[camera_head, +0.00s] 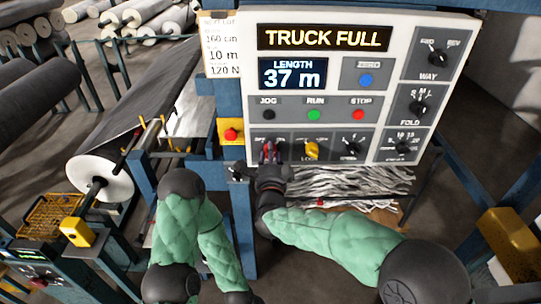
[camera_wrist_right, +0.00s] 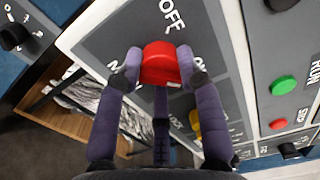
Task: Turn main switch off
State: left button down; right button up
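The red main switch (camera_wrist_right: 160,62) is on the grey control panel, at the lower left in the head view. The word OFF shows just above it in the right wrist view. My right gripper (camera_head: 269,152) is at this switch. My left arm shows at the lower left of the head view; I see no left gripper there.
A yellow knob (camera_head: 312,149) sits right beside the switch, with black knobs further right. Green (camera_head: 314,115) and red (camera_head: 358,115) buttons are above. A yellow box with a red button (camera_head: 231,134) is left of the panel. Shredded strips (camera_head: 350,182) lie below.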

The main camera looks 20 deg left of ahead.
jog(key=shift+c, duration=1.4)
jog(key=n, duration=0.3)
jog(key=shift+n, duration=0.3)
jog(key=n, duration=0.4)
jog(key=shift+n+p, duration=0.3)
jog(key=shift+p, duration=0.05)
jog(key=n+p, duration=0.1)
jog(key=n, duration=0.4)
jog(key=shift+p, duration=0.4)
jog(key=shift+n+p, duration=0.75)
jog(key=shift+n, duration=1.65)
